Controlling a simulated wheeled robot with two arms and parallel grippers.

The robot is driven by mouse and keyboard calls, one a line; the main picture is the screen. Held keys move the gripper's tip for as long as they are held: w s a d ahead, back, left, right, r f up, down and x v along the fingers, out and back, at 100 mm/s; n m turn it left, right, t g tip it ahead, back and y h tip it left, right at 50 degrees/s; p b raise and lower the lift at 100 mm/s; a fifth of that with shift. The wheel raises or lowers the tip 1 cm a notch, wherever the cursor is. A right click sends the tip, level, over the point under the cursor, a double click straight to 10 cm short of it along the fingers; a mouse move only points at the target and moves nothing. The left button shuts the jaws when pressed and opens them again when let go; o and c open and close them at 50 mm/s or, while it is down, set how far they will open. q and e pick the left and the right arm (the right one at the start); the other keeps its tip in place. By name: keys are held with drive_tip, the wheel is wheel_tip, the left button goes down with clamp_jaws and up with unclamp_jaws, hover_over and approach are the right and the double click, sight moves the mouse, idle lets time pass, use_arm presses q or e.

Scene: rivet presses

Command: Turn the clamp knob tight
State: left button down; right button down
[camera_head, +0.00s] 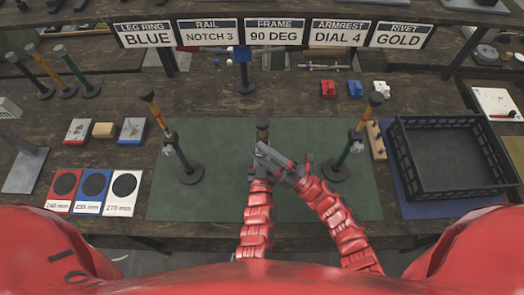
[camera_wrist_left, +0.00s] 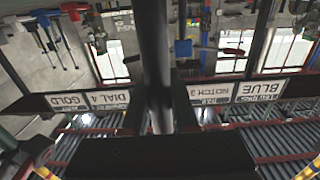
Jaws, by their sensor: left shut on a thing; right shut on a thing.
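My right gripper (camera_head: 264,152) reaches in from the right across the left one and is shut at the post, where the clamp knob would be; the knob itself is hidden by the jaws. Similar posts with grey clamps stand at the left (camera_head: 188,170) and right (camera_head: 338,170) of the mat.
A black crate (camera_head: 400,165) stands on a blue mat at the right. Red, blue and white size cards (camera_head: 92,208) lie at the left. Sign cards (camera_head: 275,32) hang along the back. Small coloured blocks (camera_head: 328,88) sit behind the mat. The mat's front left is clear.

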drive_tip(key=shift+f+m+t, duration=0.1)
drive_tip(key=shift+m+t, duration=0.2)
drive_tip(key=shift+c, duration=1.9)
unclamp_jaws()
drive_tip(key=v, duration=1.2)
drive_tip(key=shift+w+f, duration=0.1)
